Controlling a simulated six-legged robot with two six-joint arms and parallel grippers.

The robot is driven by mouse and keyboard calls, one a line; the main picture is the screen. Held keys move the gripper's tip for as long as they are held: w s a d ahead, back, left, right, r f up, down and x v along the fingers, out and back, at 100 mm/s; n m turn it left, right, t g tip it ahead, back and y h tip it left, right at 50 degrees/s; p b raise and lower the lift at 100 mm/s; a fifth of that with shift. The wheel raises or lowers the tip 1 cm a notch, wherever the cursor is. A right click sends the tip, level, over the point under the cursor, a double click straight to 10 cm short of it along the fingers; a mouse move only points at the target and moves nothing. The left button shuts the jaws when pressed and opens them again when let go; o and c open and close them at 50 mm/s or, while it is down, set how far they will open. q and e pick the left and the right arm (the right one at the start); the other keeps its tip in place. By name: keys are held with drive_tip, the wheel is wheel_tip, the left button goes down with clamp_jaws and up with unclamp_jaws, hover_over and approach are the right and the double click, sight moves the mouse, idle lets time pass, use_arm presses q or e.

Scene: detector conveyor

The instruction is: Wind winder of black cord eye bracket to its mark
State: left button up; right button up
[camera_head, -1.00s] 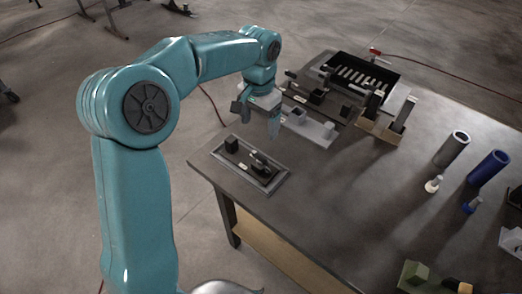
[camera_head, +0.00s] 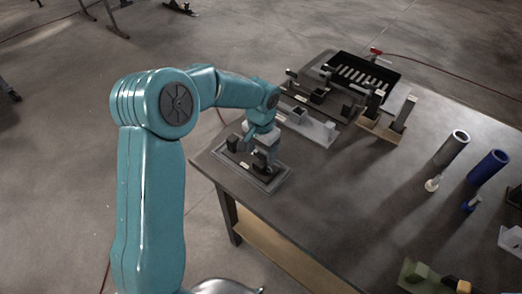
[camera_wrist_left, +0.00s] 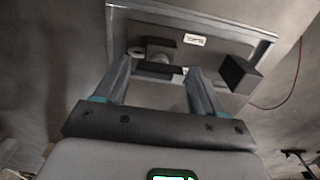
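A shallow grey tray (camera_head: 240,175) lies near the table's left corner and holds a black cord bracket unit. In the left wrist view the tray (camera_wrist_left: 262,42) shows a black block with a round grey part (camera_wrist_left: 162,48), a dark bar (camera_wrist_left: 160,71), a small pale label (camera_wrist_left: 195,40) and a separate black cube (camera_wrist_left: 240,72). My left gripper (camera_head: 260,152) is low over the tray. Its fingers (camera_wrist_left: 160,66) are apart, on either side of the dark bar; contact cannot be told. The winder's mark cannot be made out. My right gripper is out of view.
A grey fixture plate (camera_head: 318,131) stands just behind the tray. A black slotted bin (camera_head: 368,75) is at the back. The middle of the dark table (camera_head: 350,200) is clear.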

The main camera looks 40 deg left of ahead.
use_arm(q)
drive_tip(key=c, duration=0.6)
drive_tip(key=shift+n+b, duration=0.35)
drive_tip(key=shift+n, duration=0.15)
drive_tip(key=shift+f+n+b, duration=0.1)
drive_tip(key=shift+n+b, duration=0.55)
drive_tip(key=shift+n, duration=0.25)
drive_tip(key=shift+n+b, duration=0.5)
drive_tip(key=shift+n, duration=0.4)
drive_tip(key=shift+n+b, duration=0.75)
drive_tip(key=shift+n, duration=1.15)
drive_tip(key=shift+n+b, duration=0.8)
drive_tip(key=shift+n, duration=1.5)
drive_tip(key=o, duration=1)
